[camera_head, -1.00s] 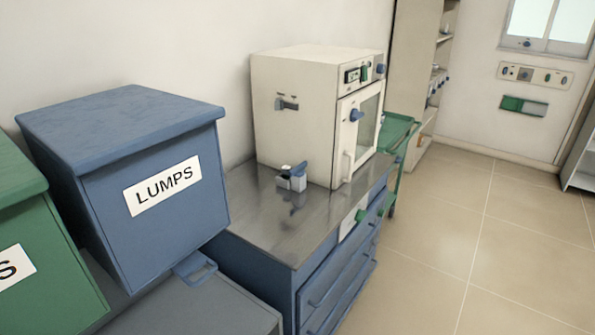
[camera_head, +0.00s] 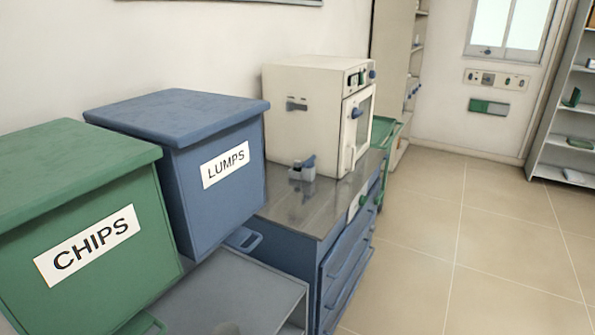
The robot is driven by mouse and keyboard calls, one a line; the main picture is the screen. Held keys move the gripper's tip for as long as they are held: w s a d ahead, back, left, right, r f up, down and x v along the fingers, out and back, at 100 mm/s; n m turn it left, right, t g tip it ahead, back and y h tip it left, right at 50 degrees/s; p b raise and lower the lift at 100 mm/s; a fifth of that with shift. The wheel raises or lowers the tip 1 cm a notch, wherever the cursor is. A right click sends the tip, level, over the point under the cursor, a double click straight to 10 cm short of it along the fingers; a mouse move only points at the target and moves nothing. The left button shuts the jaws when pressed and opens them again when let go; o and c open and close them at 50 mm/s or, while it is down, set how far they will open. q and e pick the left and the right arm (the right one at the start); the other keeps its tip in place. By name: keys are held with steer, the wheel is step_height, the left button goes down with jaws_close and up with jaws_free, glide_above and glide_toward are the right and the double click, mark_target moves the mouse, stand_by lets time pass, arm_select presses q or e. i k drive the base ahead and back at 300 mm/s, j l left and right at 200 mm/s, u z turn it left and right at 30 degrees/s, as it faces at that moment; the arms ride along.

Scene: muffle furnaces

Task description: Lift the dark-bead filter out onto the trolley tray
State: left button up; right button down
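No dark-bead filter can be made out in the head view. A green trolley (camera_head: 385,130), partly hidden, stands behind the cream furnace; I cannot tell whether it is the task's trolley or what lies on it. The furnace (camera_head: 305,108) sits on a metal-topped blue cabinet, its windowed door (camera_head: 357,125) apparently shut. A small grey and blue device (camera_head: 302,169) stands on the metal top beside it. Neither of my grippers is in view.
A green bin marked CHIPS (camera_head: 85,215) and a blue bin marked LUMPS (camera_head: 195,160) stand at the left, above a grey surface (camera_head: 235,290). The blue cabinet (camera_head: 300,255) is beyond them. Open tiled floor (camera_head: 430,250) lies to the right, with a grey shelf rack (camera_head: 560,110) at the far right.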

mark_target(296, 162)
steer(key=i+l+u, duration=0.15)
steer(key=u, duration=0.25)
steer(key=i+l+u, duration=0.2)
steer(key=u, duration=0.15)
steer(key=i+l+u, duration=0.15)
steer(key=l+u, duration=0.25)
steer(key=i+l+u, duration=0.1)
steer(key=u, duration=0.25)
